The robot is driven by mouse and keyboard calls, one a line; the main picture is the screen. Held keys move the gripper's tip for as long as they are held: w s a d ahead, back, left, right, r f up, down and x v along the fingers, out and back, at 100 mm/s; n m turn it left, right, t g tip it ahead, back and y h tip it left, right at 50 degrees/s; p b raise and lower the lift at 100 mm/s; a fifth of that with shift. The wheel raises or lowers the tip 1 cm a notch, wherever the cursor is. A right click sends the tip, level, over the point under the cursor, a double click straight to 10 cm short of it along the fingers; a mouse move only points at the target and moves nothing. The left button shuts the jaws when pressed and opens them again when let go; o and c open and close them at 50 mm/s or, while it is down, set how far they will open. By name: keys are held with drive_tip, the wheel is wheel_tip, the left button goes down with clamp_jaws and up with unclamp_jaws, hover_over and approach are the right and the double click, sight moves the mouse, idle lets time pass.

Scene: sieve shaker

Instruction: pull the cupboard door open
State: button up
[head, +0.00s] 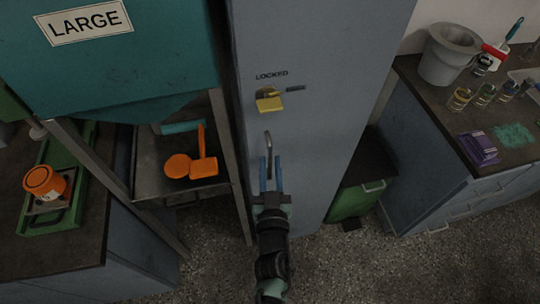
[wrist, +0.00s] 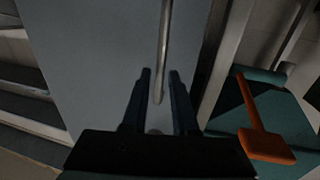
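The grey cupboard door (head: 320,110) stands tall in the middle of the head view and looks shut. Its metal bar handle (head: 268,146) is upright on the door's left part. Above the handle is a yellow latch or lock piece (head: 270,103) with a short dark lever, under the word LOCKED. My gripper (head: 270,158) is at the lower part of the handle with its two fingers apart. In the wrist view the handle (wrist: 165,35) runs down between the open fingers (wrist: 160,73), with a gap visible on each side. Whether a finger touches it cannot be told.
A teal LARGE bin (head: 130,60) and a metal tray with an orange scoop (head: 190,166) are left of the cupboard. A green bin (head: 350,203) and a counter (head: 430,110) with jars stand right. Speckled floor (head: 350,265) is clear in front.

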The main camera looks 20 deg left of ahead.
drive_tip(key=shift+x, duration=1.45)
clamp_jaws()
idle(0.4)
